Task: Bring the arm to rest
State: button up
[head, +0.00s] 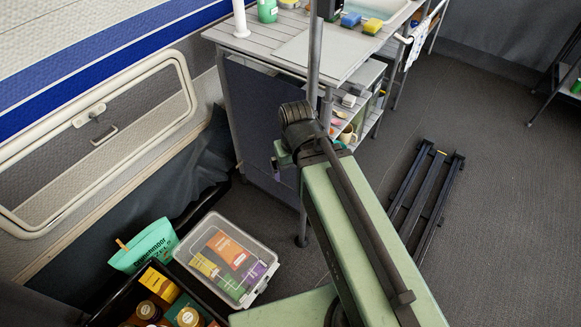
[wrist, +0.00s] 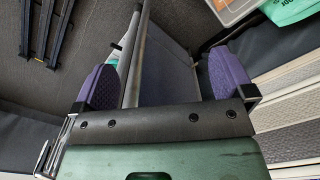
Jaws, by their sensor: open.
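My gripper (wrist: 164,82) is open in the wrist view, its two purple pads wide apart with nothing held between them. Beyond the pads, a grey pole and the dark blue-grey side panel (wrist: 170,62) of the kitchen unit show. In the head view my green arm reaches up from the bottom towards the kitchen unit (head: 262,120). Its dark wrist joint is in front of the unit's near corner. The gripper's fingers are not clearly seen there.
A clear bin (head: 228,258) with several colourful packets, a teal bag (head: 146,246) and a black crate of jars (head: 110,315) stand at lower left. The worktop (head: 285,32) has a sink (head: 378,8). Black rails (head: 425,190) lie on the otherwise open floor at right.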

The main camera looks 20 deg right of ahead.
notch_tip(320, 180, up, 22)
jog(key=p, duration=2.1)
jog(key=shift+f+p, duration=0.2)
jog(key=shift+p, duration=0.1)
jog(key=shift+f+b, duration=0.35)
jog(key=shift+c, duration=0.8)
jog(key=shift+f, duration=0.1)
jog(key=shift+c, duration=1.1)
jog(key=c, duration=0.7)
